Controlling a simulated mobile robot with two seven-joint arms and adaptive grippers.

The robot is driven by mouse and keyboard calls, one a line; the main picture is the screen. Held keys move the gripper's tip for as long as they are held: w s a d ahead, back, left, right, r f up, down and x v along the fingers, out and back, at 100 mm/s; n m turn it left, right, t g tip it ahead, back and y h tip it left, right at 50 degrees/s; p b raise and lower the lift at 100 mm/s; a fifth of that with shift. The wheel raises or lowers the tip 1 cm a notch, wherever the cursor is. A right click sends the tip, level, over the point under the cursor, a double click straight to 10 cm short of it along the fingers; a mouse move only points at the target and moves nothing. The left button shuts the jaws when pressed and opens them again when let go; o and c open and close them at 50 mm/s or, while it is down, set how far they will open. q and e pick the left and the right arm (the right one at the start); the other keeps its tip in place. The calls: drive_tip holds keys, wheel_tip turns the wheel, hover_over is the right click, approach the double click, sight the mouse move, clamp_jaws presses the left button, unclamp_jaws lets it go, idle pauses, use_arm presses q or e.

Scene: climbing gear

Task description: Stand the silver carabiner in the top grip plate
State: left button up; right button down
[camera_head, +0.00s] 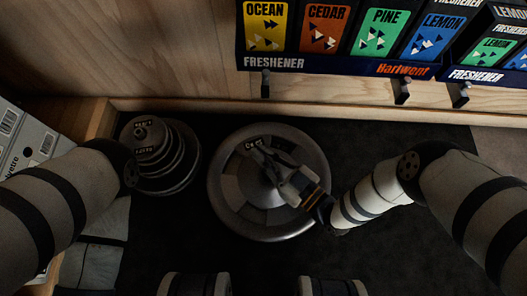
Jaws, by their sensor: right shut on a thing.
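My right gripper (275,168) is over a large round metal disc (225,190) in the middle of the dark mat. It is shut on a small silver piece that looks like the silver carabiner (258,150). The piece is mostly hidden by the fingers, and I cannot tell its tilt or whether it touches the disc. The disc has grey segments and small dark labels. A stepped stack of round plates (172,172) stands to the left, with a small knob and labels on top. I cannot tell which part is the top grip plate. My left gripper is out of view.
Upright freshener boxes (325,28) stand in a dark blue display along the back, above a wooden ledge with dark pegs (402,90). Grey boxes (25,150) are at the left edge. The dark mat (370,140) is clear behind my right arm.

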drive_tip(key=shift+f+b, duration=0.4)
drive_tip(key=shift+b, duration=0.05)
drive_tip(key=c, duration=1.8)
unclamp_jaws()
drive_tip(key=shift+o, duration=0.2)
drive_tip(key=shift+r+p, duration=0.25)
drive_tip(key=shift+p, duration=0.1)
drive_tip(key=shift+r+p, duration=0.6)
drive_tip(key=shift+p, duration=0.1)
drive_tip(key=p+v, duration=0.2)
drive_tip(key=v, duration=1)
drive_tip(key=shift+f, duration=0.3)
drive_tip(key=shift+r+p, duration=0.1)
drive_tip(key=shift+p, duration=0.2)
